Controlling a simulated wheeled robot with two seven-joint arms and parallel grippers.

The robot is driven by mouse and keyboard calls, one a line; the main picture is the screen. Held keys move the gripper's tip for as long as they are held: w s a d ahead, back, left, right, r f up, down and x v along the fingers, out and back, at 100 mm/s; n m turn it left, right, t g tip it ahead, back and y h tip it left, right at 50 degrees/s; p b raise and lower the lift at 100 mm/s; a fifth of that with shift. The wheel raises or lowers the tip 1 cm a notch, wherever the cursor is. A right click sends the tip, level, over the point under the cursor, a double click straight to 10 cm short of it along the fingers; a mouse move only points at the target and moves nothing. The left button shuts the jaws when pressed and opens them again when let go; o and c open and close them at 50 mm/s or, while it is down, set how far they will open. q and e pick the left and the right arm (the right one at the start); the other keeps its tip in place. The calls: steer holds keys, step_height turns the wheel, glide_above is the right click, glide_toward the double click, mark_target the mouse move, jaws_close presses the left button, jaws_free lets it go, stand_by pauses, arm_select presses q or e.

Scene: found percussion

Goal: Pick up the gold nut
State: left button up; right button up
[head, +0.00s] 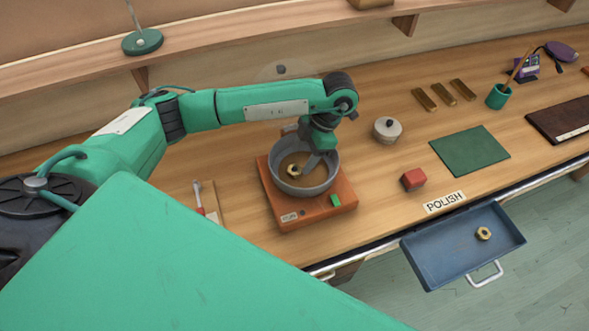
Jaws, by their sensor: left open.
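A gold nut (293,171) lies inside a grey round bowl (302,190), left of its middle. The bowl sits on an orange-brown square base (342,196) with a small green patch. A second gold nut (484,234) lies in the open blue drawer (440,268) at the lower right. My left gripper (311,163) reaches down into the bowl from above. It is open, just right of the nut in the bowl, with no visible hold on it. The fingers are small and partly hidden, so I cannot tell if they touch the bowl. My right gripper is out of view.
A lidded grey pot (387,130) and a red block (413,179) stand right of the bowl. A tool with a red handle (199,197) lies to its left. A green mat (470,150), brass bars (443,94) and a green cup (498,96) are further right.

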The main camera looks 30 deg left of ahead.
mark_target(293, 169)
arm_select(q)
steer(key=p+x, duration=0.1)
steer(key=x, duration=0.1)
steer(key=p+x, duration=0.1)
steer(key=shift+s+a+f, duration=0.15)
steer(key=shift+s+f, duration=0.1)
steer(key=shift+s, duration=0.05)
steer(key=shift+a+f, duration=0.1)
steer(key=shift+f, duration=0.35)
steer(key=c, duration=1.1)
steer(key=shift+c, duration=0.2)
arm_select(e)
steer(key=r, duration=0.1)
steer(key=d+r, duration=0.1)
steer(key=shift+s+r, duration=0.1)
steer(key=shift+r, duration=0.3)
arm_select(q)
steer(key=shift+r, duration=0.15)
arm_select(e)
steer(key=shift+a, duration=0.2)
